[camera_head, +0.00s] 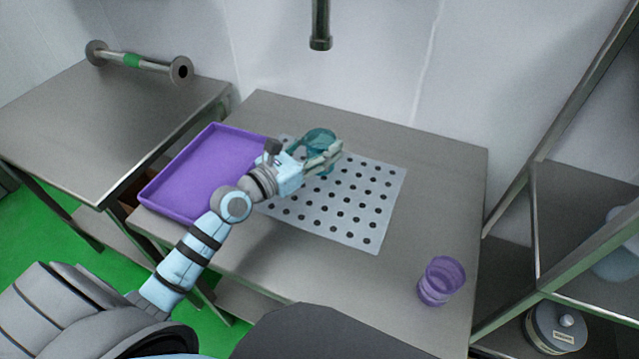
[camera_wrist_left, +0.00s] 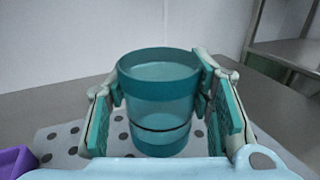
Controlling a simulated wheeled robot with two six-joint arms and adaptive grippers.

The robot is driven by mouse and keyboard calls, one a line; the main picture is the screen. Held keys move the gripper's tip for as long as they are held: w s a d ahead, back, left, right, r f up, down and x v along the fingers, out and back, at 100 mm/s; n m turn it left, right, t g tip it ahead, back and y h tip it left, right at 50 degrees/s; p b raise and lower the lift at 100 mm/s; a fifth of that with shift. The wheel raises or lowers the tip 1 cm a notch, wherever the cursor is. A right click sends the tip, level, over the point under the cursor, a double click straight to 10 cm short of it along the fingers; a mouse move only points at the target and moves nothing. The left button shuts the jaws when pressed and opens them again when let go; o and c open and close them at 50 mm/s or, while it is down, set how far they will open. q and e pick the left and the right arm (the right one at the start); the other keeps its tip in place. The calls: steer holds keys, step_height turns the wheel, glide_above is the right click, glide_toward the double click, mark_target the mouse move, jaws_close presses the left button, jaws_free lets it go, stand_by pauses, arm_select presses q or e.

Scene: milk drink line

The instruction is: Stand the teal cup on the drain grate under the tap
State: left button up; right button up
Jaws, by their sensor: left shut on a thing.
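The teal cup (camera_head: 321,138) is upright over the back part of the drain grate (camera_head: 365,222), a pale sheet with rows of dark holes. My left gripper (camera_head: 322,155) is shut on the teal cup. In the left wrist view the cup (camera_wrist_left: 160,95) sits between the two fingers (camera_wrist_left: 163,100). I cannot tell whether its base touches the grate. The tap (camera_head: 320,25) hangs from above, behind the grate in the picture. My right gripper is not in view.
A purple tray (camera_head: 195,175) lies left of the grate. A purple cup (camera_head: 441,281) stands at the table's front right. A metal shelf (camera_head: 585,210) is at the right. A side table (camera_head: 95,125) at the left bears a flanged pipe (camera_head: 133,61). The table right of the grate is clear.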

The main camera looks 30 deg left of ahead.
arm_select(q)
step_height(320, 180, down, 6)
steer(key=b, duration=0.4)
steer(key=shift+f, duration=0.1)
steer(key=o, duration=1)
steer(key=shift+r+p, duration=0.25)
steer(key=shift+p, duration=0.1)
steer(key=b+v, duration=0.1)
steer(key=v, duration=1.1)
steer(key=shift+f+b, duration=0.1)
steer(key=shift+b, duration=0.2)
